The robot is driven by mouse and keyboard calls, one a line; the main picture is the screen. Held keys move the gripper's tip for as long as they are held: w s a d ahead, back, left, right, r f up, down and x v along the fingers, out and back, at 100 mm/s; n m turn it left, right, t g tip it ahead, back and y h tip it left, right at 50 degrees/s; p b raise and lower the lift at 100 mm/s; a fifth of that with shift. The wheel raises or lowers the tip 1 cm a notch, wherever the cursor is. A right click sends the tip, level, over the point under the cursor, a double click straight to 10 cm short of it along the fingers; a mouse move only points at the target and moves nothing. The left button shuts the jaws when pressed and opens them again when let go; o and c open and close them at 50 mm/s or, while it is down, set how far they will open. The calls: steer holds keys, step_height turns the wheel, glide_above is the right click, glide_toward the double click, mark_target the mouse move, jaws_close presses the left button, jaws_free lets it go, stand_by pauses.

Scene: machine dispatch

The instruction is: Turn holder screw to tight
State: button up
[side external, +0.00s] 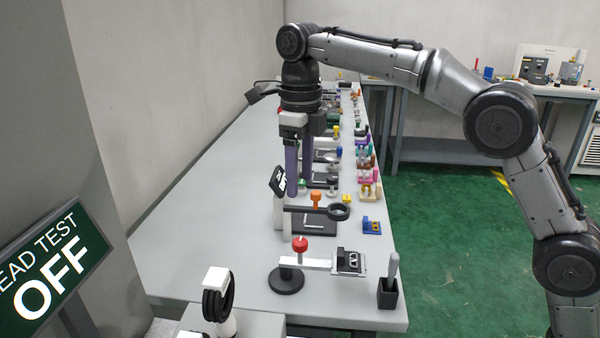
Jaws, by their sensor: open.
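My gripper (300,188) points down over the table with its two purple fingers apart and nothing visible between them. A holder (318,264) stands near the table's front edge, with a round black base, a pale horizontal arm and a dark block at its right end. A red knob (300,244) tops the holder; it may be the holder screw. An orange knob (315,197) stands farther back, close to my fingertips in the picture. I cannot tell which knob is the holder screw, or how tight it is.
A black cup with a grey-handled tool (388,288) is at the front right. Several small colored fixtures line the table's right side. The table's left side (215,210) is clear.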

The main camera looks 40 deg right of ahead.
mark_target(300, 241)
stand_by(0.3)
step_height(300, 241, down, 14)
steer(key=m, duration=3.1)
steer(key=shift+m, duration=0.3)
steer(key=shift+r, duration=0.1)
jaws_close()
